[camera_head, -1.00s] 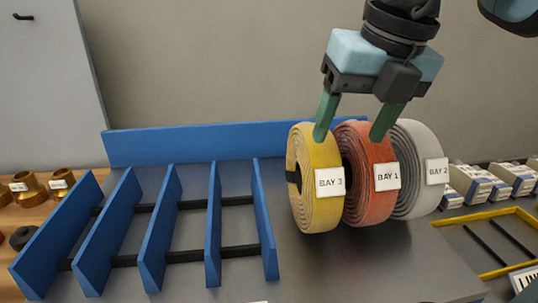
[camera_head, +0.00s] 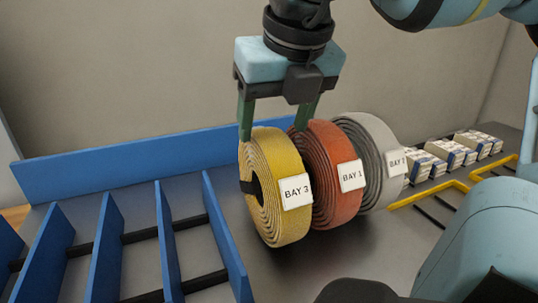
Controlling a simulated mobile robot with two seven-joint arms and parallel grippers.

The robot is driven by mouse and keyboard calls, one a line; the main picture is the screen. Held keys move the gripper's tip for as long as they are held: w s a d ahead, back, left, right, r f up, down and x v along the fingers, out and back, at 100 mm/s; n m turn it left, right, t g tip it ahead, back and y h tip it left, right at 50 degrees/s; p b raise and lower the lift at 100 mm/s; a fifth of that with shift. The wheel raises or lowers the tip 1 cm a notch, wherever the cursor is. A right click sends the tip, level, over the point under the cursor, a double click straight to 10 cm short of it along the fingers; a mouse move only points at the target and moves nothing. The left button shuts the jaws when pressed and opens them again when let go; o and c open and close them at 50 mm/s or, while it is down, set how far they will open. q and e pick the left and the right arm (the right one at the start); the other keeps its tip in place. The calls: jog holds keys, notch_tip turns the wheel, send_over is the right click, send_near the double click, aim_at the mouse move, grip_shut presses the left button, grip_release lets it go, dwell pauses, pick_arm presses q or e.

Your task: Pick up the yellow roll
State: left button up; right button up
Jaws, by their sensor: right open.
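The yellow roll (camera_head: 274,218) stands on edge on the grey surface, with a white label reading BAY 3 and a dark band on its left side. A red-orange roll (camera_head: 330,214) labelled BAY 1 stands right beside it, and a grey-white roll (camera_head: 383,207) labelled BAY 2 stands right of that. My right gripper (camera_head: 275,134) points down at the yellow roll's top. Its green fingers are apart, one at the roll's upper left and one at its upper right near the red-orange roll. Whether they touch the roll is unclear. My left gripper is not in view.
A rack with blue dividers (camera_head: 168,240) and black crossbars is at the left. A low blue wall (camera_head: 130,170) runs behind it. Small boxes (camera_head: 448,152) and yellow-edged frames (camera_head: 432,193) are at the right. My own arm fills the lower right.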

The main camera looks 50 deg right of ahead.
aim_at(269, 132)
jog(key=x, duration=0.5)
jog(key=shift+w+a, duration=0.1)
jog(key=shift+a, duration=0.1)
grip_shut()
jog(key=shift+r, duration=0.1)
